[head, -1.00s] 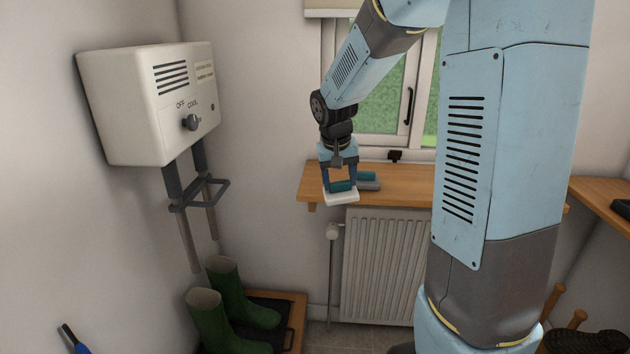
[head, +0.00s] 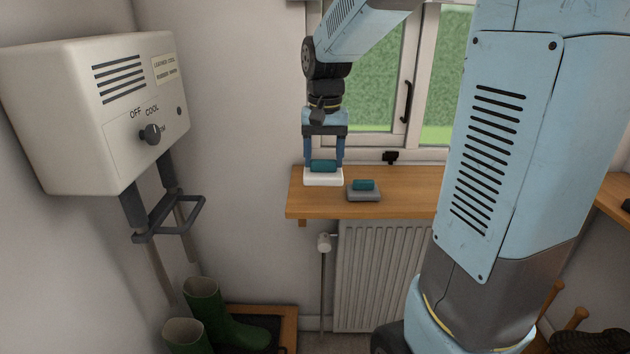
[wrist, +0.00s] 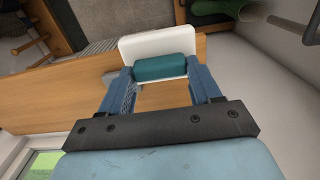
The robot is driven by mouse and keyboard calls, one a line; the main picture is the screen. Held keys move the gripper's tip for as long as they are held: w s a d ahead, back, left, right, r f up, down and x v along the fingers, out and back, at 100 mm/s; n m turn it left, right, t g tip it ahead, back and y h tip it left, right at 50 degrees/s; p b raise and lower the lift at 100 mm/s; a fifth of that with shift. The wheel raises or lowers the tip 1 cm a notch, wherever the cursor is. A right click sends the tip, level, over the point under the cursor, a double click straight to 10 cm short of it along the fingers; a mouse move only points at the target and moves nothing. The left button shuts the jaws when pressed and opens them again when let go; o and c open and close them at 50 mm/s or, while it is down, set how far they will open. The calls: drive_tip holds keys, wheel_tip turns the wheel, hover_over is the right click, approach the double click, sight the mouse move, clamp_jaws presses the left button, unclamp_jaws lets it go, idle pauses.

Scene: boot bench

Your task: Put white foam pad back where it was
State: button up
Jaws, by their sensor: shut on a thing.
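The white foam pad (head: 323,178) has a teal grip (head: 322,166) on top. My gripper (head: 323,164) points down and is shut on the teal grip, one finger at each end. The pad is at the left end of the wooden shelf (head: 410,182) under the window; I cannot tell whether it touches the wood. In the wrist view the white pad (wrist: 158,43) and its teal grip (wrist: 160,68) sit between my fingers, with the shelf (wrist: 60,95) behind. A grey pad (head: 364,195) with a teal grip stands on the shelf just to the right.
A cream heater box (head: 95,110) with a knob and dark bracket hangs on the left wall. A radiator (head: 380,275) is below the shelf. Green boots (head: 215,320) stand at lower left.

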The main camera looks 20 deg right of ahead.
drive_tip(key=w+f, duration=0.2)
drive_tip(key=w, duration=0.1)
drive_tip(key=w+d+f, duration=0.1)
drive_tip(key=w+f, duration=0.5)
drive_tip(key=shift+w+d+f, duration=0.1)
drive_tip(key=shift+w+d, duration=0.2)
drive_tip(key=shift+w, duration=0.05)
wheel_tip(320, 180, down, 3)
drive_tip(key=shift+w+r, duration=0.1)
drive_tip(key=shift+c, duration=0.4)
drive_tip(key=o, duration=1.1)
